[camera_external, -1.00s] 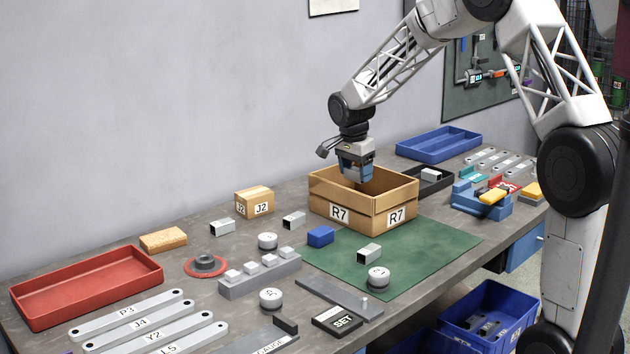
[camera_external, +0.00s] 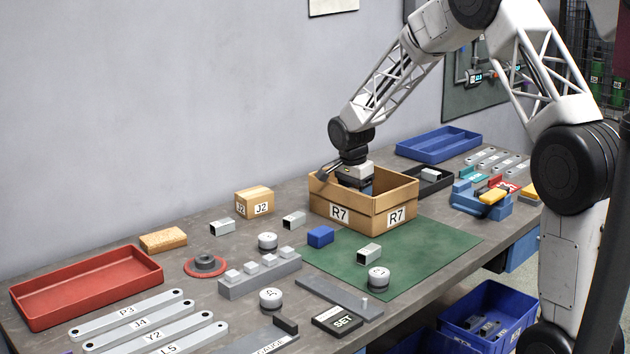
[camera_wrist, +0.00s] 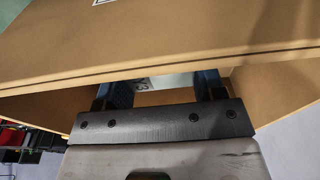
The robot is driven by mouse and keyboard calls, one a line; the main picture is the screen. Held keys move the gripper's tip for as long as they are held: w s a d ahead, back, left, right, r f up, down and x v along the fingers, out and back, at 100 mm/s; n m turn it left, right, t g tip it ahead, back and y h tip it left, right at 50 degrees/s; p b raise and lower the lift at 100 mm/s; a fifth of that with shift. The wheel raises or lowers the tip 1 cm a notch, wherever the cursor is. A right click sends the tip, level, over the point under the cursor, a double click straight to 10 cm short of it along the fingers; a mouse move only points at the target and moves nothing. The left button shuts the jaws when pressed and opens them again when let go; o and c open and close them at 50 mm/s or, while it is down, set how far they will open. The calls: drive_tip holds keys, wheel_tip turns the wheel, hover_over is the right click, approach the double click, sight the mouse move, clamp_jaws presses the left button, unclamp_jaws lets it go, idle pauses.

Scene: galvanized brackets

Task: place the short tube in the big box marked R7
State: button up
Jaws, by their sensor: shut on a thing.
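The big box marked R7 (camera_external: 364,211) is an open cardboard box with R7 labels, standing on the bench at the green mat's back edge; its wall (camera_wrist: 190,40) fills much of the wrist view. My gripper (camera_external: 360,187) points down into the box, its fingers mostly hidden by the front walls. In the wrist view the two blue fingers are shut on a pale grey piece (camera_wrist: 168,82) with dark characters, apparently the short tube. Only a strip of it shows; whether it touches the box floor is hidden.
Grey square tubes lie elsewhere: one on the mat (camera_external: 369,254), two behind it (camera_external: 294,220) (camera_external: 222,227), one in a black tray (camera_external: 430,175). A small J2 box (camera_external: 254,202) stands left. The mat's right part (camera_external: 440,243) is clear.

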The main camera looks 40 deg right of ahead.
drive_tip(key=shift+f, duration=1.9)
drive_tip(key=shift+f, duration=0.15)
drive_tip(key=o, duration=1)
drive_tip(key=r, duration=0.4)
drive_tip(key=a+r, duration=0.1)
drive_tip(key=r, duration=0.7)
drive_tip(key=shift+a+r, duration=0.15)
drive_tip(key=shift+a, duration=0.1)
